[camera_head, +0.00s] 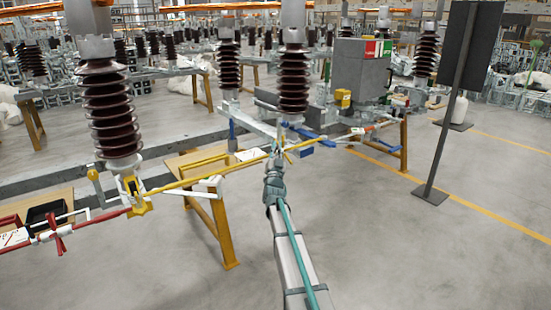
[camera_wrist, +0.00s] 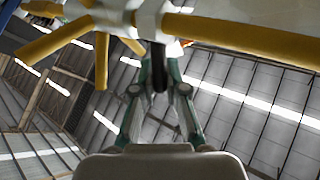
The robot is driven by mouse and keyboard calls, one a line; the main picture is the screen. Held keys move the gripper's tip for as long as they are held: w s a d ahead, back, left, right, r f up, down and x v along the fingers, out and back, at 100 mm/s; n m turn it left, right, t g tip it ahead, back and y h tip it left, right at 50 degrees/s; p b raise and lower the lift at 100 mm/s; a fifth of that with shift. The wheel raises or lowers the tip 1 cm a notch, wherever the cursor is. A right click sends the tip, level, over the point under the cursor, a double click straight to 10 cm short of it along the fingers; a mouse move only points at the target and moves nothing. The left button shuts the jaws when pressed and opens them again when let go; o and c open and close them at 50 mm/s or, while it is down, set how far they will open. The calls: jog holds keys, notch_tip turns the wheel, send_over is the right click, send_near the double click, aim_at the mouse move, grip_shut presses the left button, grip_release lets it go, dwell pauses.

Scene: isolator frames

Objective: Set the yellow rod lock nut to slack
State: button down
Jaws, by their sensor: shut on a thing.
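The yellow rod (camera_head: 215,173) runs from the lower left up to the right, past the base of the middle insulator. In the wrist view the yellow rod (camera_wrist: 250,38) enters from the right and meets a white collar. To the left is the yellow rod lock nut (camera_wrist: 99,62), with several yellow bars radiating from it. My gripper (camera_head: 277,163) reaches up to the rod from below.
A red rod (camera_head: 95,220) with its own cross-shaped nut lies at the left. Brown ribbed insulators (camera_head: 110,115) stand above the rods. A grey cabinet (camera_head: 360,70) stands behind, and a dark panel on a post (camera_head: 462,75) stands right. Floor at the lower right is clear.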

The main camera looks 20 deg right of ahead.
jog(key=shift+s+f+m+h+b, duration=0.2)
jog(key=shift+f+m+h+b, duration=0.2)
jog(key=shift+m+h+b, duration=0.6)
jog(key=shift+s+b, duration=0.1)
jog(key=shift+b, duration=0.5)
jog(key=shift+r, duration=0.15)
jog(key=c, duration=1.2)
grip_release()
jog(key=v, duration=1.2)
